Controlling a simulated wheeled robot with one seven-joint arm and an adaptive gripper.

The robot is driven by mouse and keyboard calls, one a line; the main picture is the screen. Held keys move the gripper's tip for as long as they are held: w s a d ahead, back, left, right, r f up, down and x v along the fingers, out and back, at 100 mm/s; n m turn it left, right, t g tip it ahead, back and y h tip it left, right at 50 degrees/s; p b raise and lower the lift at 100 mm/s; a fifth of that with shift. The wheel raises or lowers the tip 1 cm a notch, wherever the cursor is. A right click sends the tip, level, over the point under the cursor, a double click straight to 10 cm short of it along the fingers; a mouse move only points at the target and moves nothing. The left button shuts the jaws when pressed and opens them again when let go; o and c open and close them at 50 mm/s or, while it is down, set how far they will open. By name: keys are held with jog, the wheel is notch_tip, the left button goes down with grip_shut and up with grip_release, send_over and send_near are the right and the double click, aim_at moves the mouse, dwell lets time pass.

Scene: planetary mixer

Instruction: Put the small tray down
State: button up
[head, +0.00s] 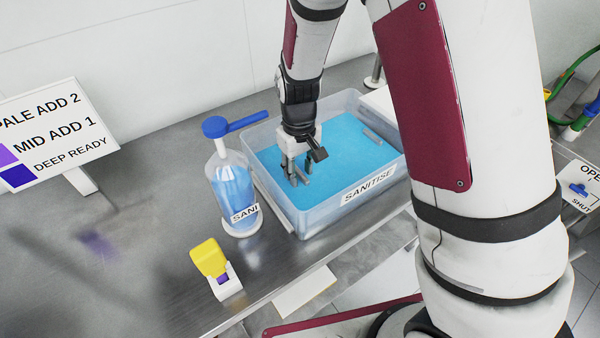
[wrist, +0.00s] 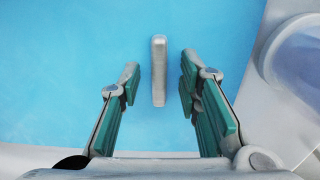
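My gripper (head: 298,172) is over the left part of a clear tub (head: 322,222) labelled SANITISE, which shows a bright blue surface. The wrist view shows my gripper (wrist: 160,88) open, with green pads on both fingers. A narrow grey bar (wrist: 159,70) lies between the fingertips, with a gap on each side. I cannot tell whether this bar belongs to a tray. I cannot make out a small tray for certain in either view.
A blue-topped pump bottle (head: 232,185) stands close left of the tub. A yellow-topped item (head: 208,258) stands near the bench's front edge. A sign (head: 50,135) stands at left. The steel bench (head: 150,225) has bare room in its left part.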

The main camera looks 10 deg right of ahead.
notch_tip(320, 180, up, 11)
dwell(0.3)
jog(key=s+d+r+m+t+y, duration=0.15)
jog(key=s+d+r, duration=0.35)
jog(key=s+r, duration=0.5)
jog(key=s+d+r+m+t, duration=0.1)
jog(key=s+d+r, duration=0.1)
jog(key=s, duration=0.3)
jog(key=s+d+r+m+t+h, duration=0.1)
jog(key=s+d+r+m+t, duration=0.1)
jog(key=s+r, duration=0.2)
jog(key=shift+s+d+r, duration=0.2)
jog(key=shift+s+r, duration=0.05)
jog(key=shift+s, duration=0.8)
jog(key=shift+d+t, duration=0.15)
jog(key=shift+t, duration=0.2)
